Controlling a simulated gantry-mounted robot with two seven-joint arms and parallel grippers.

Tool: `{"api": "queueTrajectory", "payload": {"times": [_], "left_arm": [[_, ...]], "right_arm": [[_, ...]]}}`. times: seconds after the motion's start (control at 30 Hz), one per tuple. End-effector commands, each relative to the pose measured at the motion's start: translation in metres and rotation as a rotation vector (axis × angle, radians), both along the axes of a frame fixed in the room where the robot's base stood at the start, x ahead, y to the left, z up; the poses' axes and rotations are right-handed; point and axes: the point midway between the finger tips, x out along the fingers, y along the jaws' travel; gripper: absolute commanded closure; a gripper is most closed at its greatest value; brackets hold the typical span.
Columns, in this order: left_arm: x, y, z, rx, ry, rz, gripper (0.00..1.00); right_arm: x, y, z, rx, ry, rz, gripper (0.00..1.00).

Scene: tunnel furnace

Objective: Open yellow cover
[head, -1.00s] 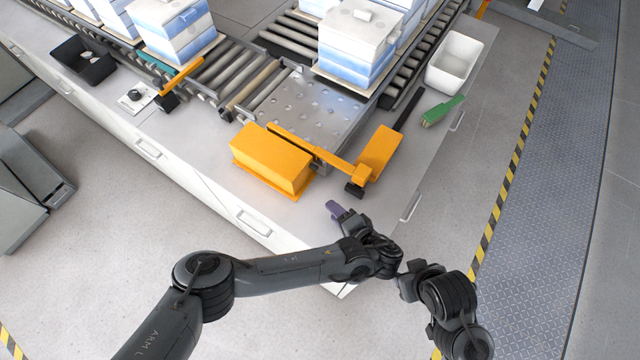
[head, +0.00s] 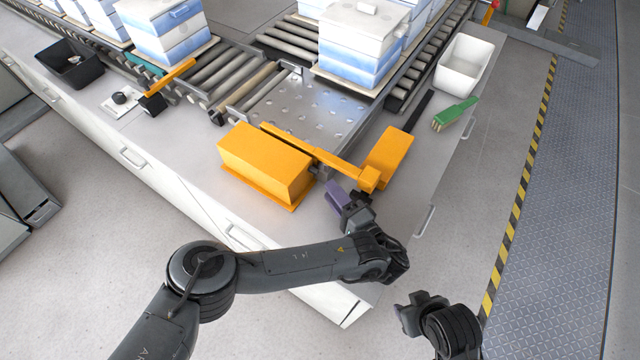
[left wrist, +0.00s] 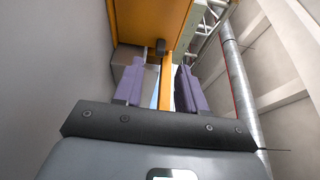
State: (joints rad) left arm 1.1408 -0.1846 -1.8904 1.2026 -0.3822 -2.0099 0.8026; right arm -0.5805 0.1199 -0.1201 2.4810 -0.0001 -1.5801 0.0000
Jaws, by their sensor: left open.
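The yellow cover is an orange-yellow box (head: 265,163) on the near edge of the workbench, and it looks closed. A long orange bar (head: 315,152) runs along its far side to an orange block (head: 388,157) at its right. My left gripper (head: 337,193) is just right of the box's near corner, below the bar. In the left wrist view its two purple fingers (left wrist: 157,85) stand apart, with a narrow orange strip (left wrist: 166,82) showing between them and an orange panel (left wrist: 150,22) above. I cannot tell whether they touch it. My right gripper (head: 415,308) is low at the right, its fingers unclear.
A perforated metal plate (head: 300,108) and roller conveyors lie behind the box. Blue-and-white stacks (head: 360,45) stand on the conveyor. A green brush (head: 455,112) and a white bin (head: 464,62) lie at the right. The bench's near right corner is clear.

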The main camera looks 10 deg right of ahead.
Motion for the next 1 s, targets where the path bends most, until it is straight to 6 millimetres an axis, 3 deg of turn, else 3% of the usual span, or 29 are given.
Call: {"api": "queueTrajectory", "payload": {"times": [0.03, 0.1, 0.37, 0.6, 1.0], "left_arm": [[0.006, 0.004, -0.007, -0.001, -0.002, 0.001, 0.60], [0.012, 0.007, -0.007, -0.002, -0.001, 0.002, 0.60], [0.032, 0.018, -0.004, -0.002, -0.001, 0.000, 0.60], [0.051, 0.027, 0.001, 0.000, -0.001, -0.001, 0.60], [0.054, 0.029, 0.001, -0.001, 0.000, 0.000, 0.60]], "right_arm": [[0.000, 0.000, -0.016, 0.000, 0.001, 0.000, 0.57], [0.000, 0.000, -0.026, 0.000, 0.001, 0.000, 0.57], [0.000, 0.000, -0.053, 0.000, 0.001, 0.000, 0.57], [0.000, 0.000, -0.053, 0.000, 0.001, 0.000, 0.57], [0.000, 0.000, -0.053, 0.000, 0.000, 0.000, 0.57]]}}
